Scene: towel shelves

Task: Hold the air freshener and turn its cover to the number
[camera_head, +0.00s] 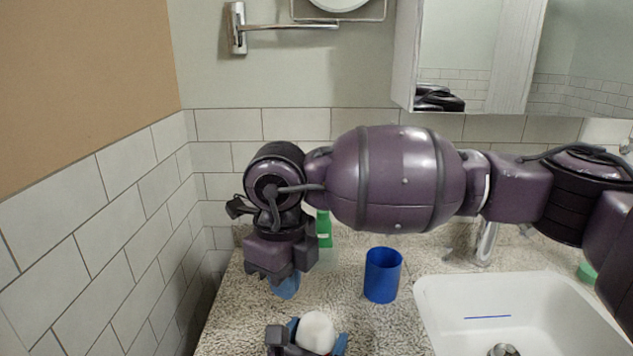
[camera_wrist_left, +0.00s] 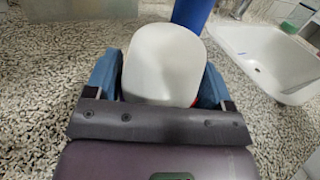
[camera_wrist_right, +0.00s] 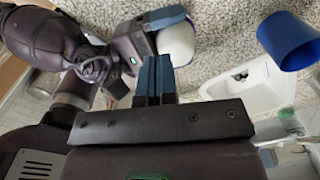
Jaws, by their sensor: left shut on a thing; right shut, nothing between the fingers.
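The air freshener (camera_head: 318,330) is a white rounded body at the bottom of the head view. It is large in the left wrist view (camera_wrist_left: 165,62), with a small red patch at its lower right edge. My left gripper (camera_wrist_left: 160,85) is shut on it, one blue finger on each side. My right gripper (camera_head: 285,287) points down above the counter, beyond and left of the freshener, apart from it. In the right wrist view its blue fingers (camera_wrist_right: 154,72) are together and empty, with the white freshener (camera_wrist_right: 176,42) close beside their tips. No number is readable.
A blue cup (camera_head: 382,276) stands on the speckled counter (camera_head: 235,325), right of the grippers. A green bottle (camera_head: 323,232) stands behind my right gripper. The white sink (camera_head: 435,300) and faucet (camera_head: 486,243) are at right. A tiled wall (camera_head: 90,235) bounds the left.

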